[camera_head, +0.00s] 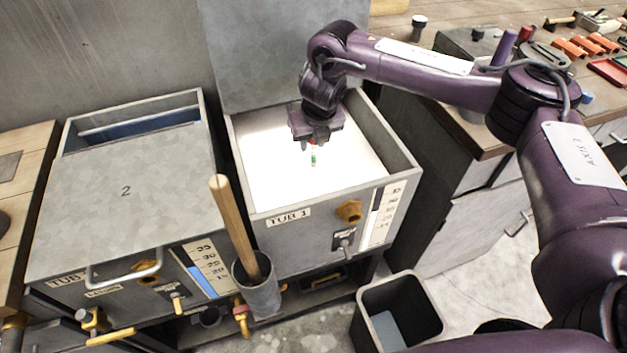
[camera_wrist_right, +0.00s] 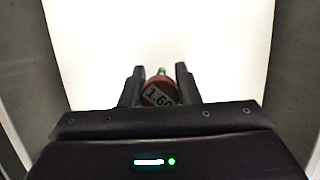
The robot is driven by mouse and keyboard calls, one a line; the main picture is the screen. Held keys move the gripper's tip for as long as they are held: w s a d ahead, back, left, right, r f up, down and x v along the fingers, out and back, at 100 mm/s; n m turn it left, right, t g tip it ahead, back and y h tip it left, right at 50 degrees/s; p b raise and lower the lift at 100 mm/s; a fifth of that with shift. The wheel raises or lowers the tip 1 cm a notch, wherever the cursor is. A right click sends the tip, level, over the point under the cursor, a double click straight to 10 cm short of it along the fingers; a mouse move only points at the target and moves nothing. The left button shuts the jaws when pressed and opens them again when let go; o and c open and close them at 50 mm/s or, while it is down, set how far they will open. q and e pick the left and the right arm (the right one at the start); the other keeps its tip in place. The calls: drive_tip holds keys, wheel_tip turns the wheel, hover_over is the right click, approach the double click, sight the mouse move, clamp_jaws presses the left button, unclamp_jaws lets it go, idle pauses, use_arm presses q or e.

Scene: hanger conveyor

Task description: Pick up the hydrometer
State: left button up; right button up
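The hydrometer (camera_head: 313,159) is a small, thin piece with green and red parts in the head view, against the bright white inside of tub 1 (camera_head: 240,160). In the right wrist view the hydrometer (camera_wrist_right: 158,90) shows a red body with a "1.60" label and a green tip. My right gripper (camera_head: 316,142) points down over the tub, right above it. In the wrist view the two fingers of my right gripper (camera_wrist_right: 160,80) stand on either side of the red body. Whether they press on it is not clear. My left gripper is not in view.
Tub 1's walls surround the gripper. Tub 2, under a grey lid (camera_head: 125,190), stands to the left. A wooden handle (camera_head: 235,225) rises from a grey holder (camera_head: 258,290) in front. A dark bin (camera_head: 400,290) stands on the floor. A bench with tools (camera_head: 590,45) is at right.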

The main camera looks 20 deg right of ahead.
clamp_jaws()
drive_tip(key=shift+r, duration=0.1)
